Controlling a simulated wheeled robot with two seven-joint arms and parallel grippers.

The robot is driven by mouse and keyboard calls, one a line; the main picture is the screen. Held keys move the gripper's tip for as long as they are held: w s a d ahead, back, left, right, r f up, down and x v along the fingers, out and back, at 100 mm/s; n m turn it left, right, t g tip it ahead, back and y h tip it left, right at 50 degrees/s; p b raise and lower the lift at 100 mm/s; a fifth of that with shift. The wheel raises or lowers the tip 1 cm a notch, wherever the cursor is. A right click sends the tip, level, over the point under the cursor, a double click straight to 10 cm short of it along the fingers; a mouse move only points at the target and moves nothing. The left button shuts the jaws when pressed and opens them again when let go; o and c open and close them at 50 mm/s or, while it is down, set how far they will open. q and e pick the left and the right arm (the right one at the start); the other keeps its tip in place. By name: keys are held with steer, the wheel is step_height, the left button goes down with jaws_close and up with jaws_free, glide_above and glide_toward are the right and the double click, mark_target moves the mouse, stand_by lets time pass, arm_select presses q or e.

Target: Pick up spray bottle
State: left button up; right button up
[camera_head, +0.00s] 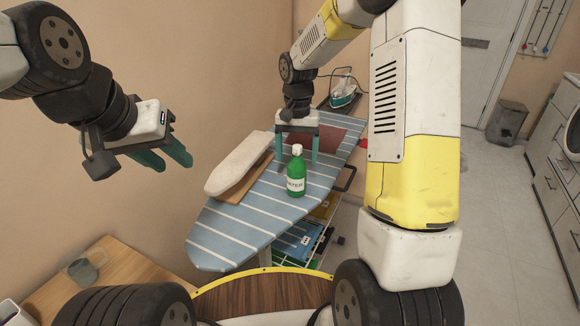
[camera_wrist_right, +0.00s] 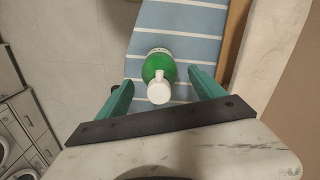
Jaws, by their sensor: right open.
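A green spray bottle (camera_head: 296,176) with a white cap and a white label stands upright on the blue striped ironing board (camera_head: 222,236). My right gripper (camera_head: 297,158) is open just behind and above the bottle, its fingers pointing down. In the right wrist view the bottle (camera_wrist_right: 158,72) shows from above, between and a little beyond the two teal fingers of the right gripper (camera_wrist_right: 162,92). I cannot tell whether a finger touches it. My left gripper (camera_head: 172,160) is raised at the left, away from the board; its teal fingers appear apart with nothing between them.
A white sleeve board (camera_head: 238,163) lies on the ironing board left of the bottle. An iron (camera_head: 343,92) stands at the far end. Shelves with folded items (camera_head: 298,243) are under the board.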

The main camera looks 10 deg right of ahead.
mark_target(297, 166)
step_height(297, 166, down, 4)
steer(key=shift+w+f, duration=0.1)
steer(key=shift+f, duration=0.15)
steer(key=shift+c, duration=0.5)
steer(key=c, duration=1.4)
